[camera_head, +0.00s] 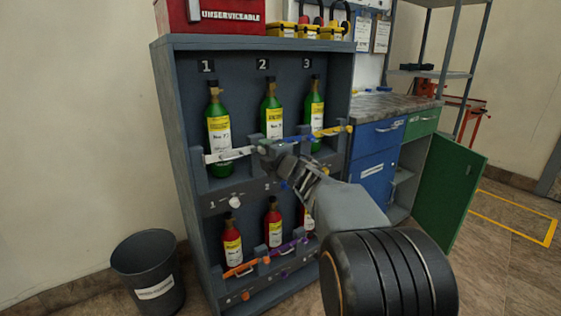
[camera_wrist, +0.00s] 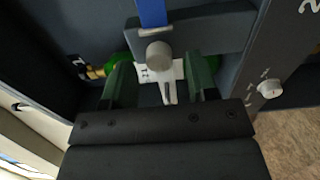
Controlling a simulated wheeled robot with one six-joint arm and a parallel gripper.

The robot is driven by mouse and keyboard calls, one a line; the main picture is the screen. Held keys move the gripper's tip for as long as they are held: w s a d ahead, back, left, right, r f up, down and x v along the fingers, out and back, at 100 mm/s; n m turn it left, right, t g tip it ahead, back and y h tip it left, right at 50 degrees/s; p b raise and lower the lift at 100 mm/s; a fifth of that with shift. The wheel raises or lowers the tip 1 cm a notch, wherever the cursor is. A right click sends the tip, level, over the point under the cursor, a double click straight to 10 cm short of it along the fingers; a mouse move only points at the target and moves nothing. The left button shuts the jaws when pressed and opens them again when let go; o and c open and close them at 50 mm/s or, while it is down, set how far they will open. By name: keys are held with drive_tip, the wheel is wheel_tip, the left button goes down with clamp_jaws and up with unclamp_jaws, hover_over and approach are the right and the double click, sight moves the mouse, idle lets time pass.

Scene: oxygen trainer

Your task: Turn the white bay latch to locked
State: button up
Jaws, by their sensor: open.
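A white round knob (camera_head: 235,202), apparently the bay latch, is on the rack's middle rail below bay 1. A white knob with small marks around it (camera_wrist: 270,88) shows at the right of the wrist view. A white bar (camera_head: 230,155) crosses the bay 1 green bottle. Contact is unclear. A grey round knob (camera_wrist: 158,55) is just beyond.
A blue knob (camera_head: 283,185) is on the same rail, close to my arm. A blue strip (camera_wrist: 152,12) shows above the grey knob. Red bottles (camera_head: 232,245) stand on the lower shelf. A bin (camera_head: 148,268) is left of the rack; a green cabinet door (camera_head: 450,195) stands open at right.

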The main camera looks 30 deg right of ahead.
drive_tip(key=s+d+p, duration=0.1)
drive_tip(key=s+p, duration=0.1)
drive_tip(key=s, duration=1)
drive_tip(key=shift+d+p, duration=0.2)
drive_tip(key=shift+p, duration=0.1)
